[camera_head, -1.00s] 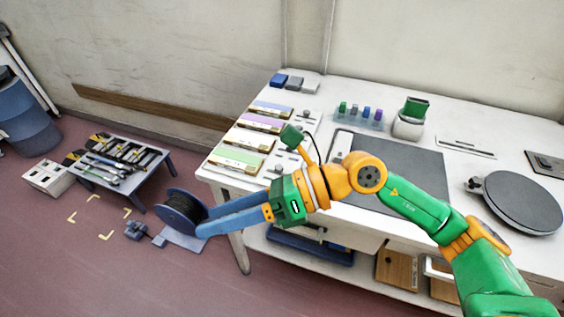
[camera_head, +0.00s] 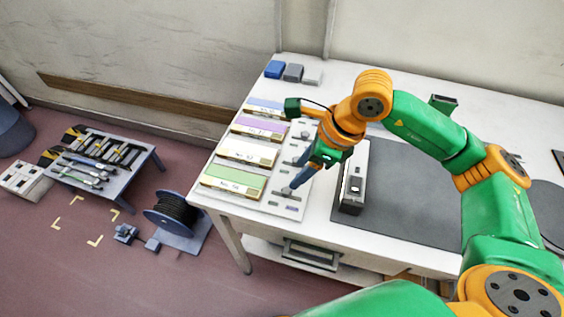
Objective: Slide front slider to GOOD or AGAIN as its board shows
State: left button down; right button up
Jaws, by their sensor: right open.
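Several coloured boards lie in a row along the table's left edge; the front one is green (camera_head: 234,180) with a pale label strip whose writing is too small to read. To its right is a pale slider panel (camera_head: 289,208) with small grey knobs. My right gripper (camera_head: 290,187) is open, its blue fingers pointing down at the front slider (camera_head: 283,193). The fingers partly cover this slider, and I cannot tell whether they touch it. My left gripper is not in view.
A grey device (camera_head: 353,188) stands on the dark mat (camera_head: 405,205) right of the gripper. Blue and grey blocks (camera_head: 292,72) sit at the table's back. A low tool stand (camera_head: 107,163) and cable reel (camera_head: 176,212) are on the floor.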

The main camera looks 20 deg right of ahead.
aim_at(287, 190)
jog(key=f, duration=0.1)
jog(key=a+f, duration=0.1)
jog(key=f, duration=0.1)
jog(key=s+a+f+p, duration=0.1)
jog(key=shift+f, duration=0.4)
jog(key=shift+w+a+f, duration=0.1)
jog(key=shift+w+f, duration=0.35)
jog(key=shift+f, duration=0.05)
jog(key=c, duration=0.6)
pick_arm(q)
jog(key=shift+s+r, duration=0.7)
pick_arm(e)
jog(key=shift+r, duration=0.1)
grip_shut()
